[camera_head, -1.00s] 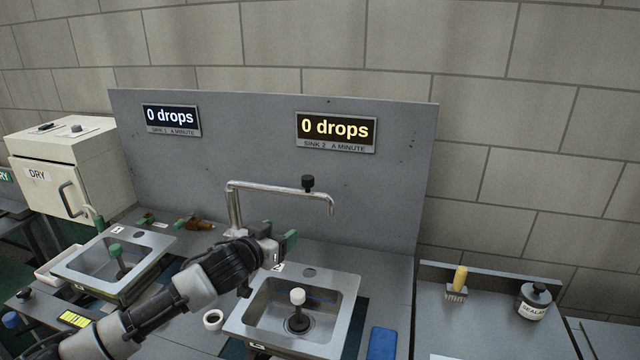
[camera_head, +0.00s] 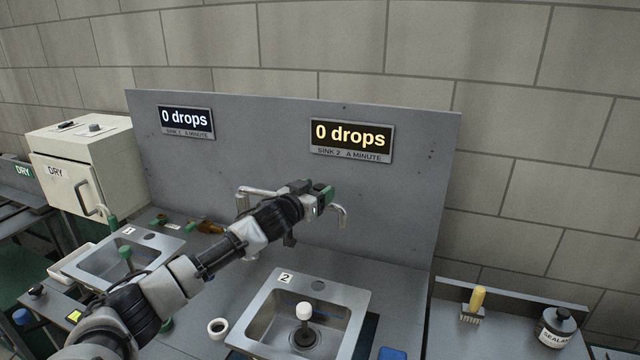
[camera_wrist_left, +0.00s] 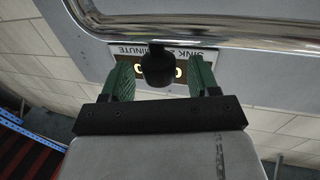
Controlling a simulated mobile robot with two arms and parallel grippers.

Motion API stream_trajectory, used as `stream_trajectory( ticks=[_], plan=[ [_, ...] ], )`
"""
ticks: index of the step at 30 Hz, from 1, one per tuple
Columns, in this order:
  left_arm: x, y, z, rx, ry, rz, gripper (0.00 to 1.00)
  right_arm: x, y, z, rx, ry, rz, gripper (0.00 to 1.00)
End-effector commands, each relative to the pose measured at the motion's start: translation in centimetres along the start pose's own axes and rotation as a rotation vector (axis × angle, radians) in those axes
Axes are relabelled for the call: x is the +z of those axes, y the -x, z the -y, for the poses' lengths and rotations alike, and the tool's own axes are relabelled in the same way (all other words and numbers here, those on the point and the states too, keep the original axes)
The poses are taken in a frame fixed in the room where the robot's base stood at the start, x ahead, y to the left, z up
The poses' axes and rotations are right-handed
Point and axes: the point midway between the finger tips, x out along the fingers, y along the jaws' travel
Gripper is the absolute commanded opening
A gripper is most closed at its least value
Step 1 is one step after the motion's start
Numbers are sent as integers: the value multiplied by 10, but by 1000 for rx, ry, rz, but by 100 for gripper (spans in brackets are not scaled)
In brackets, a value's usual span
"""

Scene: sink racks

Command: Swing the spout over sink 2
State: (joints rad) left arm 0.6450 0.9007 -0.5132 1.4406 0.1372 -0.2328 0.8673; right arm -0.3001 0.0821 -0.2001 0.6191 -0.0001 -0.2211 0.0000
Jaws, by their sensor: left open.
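The chrome spout (camera_head: 262,192) rises in front of the grey back panel and runs right to a down-turned tip (camera_head: 343,218). The tip appears above the back of sink 2 (camera_head: 340,291), but I cannot tell its exact place over the basin. My left gripper (camera_head: 324,193) is at the spout's arm, open, with green finger pads. In the left wrist view, the spout's black knob (camera_wrist_left: 158,66) lies between the open fingers, with a gap on each side. The gripper hides the knob in the head view. My right gripper is not in view.
Sink 2 holds a white-topped plug (camera_head: 304,312). Sink 1 (camera_head: 165,246) is at left, partly behind my arm. The sink 2 display (camera_head: 351,138) reads 0 drops. A brush (camera_head: 476,303) and a sealant jar (camera_head: 556,327) stand at right. A white ring (camera_head: 217,328) lies left of sink 2.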

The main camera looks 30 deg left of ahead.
Motion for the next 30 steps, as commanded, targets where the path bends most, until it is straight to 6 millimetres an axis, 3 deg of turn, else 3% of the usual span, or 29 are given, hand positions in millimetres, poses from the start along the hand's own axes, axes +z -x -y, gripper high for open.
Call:
stream_trajectory(
  ticks=[6,14,26,30],
  plan=[
    [0,-13,-1,1,-2,0,61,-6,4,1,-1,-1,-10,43],
    [0,-14,-1,1,-2,0,61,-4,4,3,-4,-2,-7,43],
    [0,-14,-1,1,-1,1,2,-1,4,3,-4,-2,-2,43],
    [0,-13,0,1,-1,1,0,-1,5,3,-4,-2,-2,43]
  ],
)
